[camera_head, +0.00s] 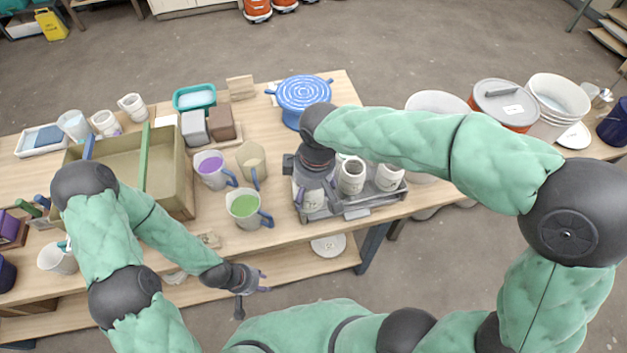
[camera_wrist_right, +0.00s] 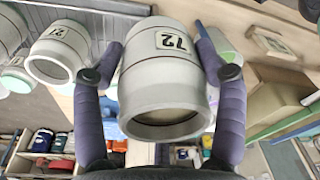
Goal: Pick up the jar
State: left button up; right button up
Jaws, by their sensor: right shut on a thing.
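My right gripper (camera_head: 308,190) is shut on a pale grey jar (camera_head: 312,199) at the left end of a grey tray (camera_head: 352,213). In the right wrist view this jar (camera_wrist_right: 165,75) sits between the two purple fingers, with a label on its side. Whether it is clear of the tray, I cannot tell. Two similar jars (camera_head: 352,176) (camera_head: 388,176) stand in the tray to its right; one neighbour (camera_wrist_right: 60,50) shows in the right wrist view. My left gripper (camera_head: 265,282) is open and empty in front of the table's near edge.
A tan bin (camera_head: 120,165) takes up the left, and buckets (camera_head: 505,104) stand at right.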

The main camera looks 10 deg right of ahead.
jog(key=s+a+r+p, duration=0.1)
jog(key=s+a+r, duration=0.1)
jog(key=s+a, duration=0.1)
jog(key=shift+s+r, duration=0.3)
jog(key=shift+s, duration=0.4)
jog(key=shift+s+a, duration=0.1)
jog(key=shift+a, duration=0.05)
dwell(1.5)
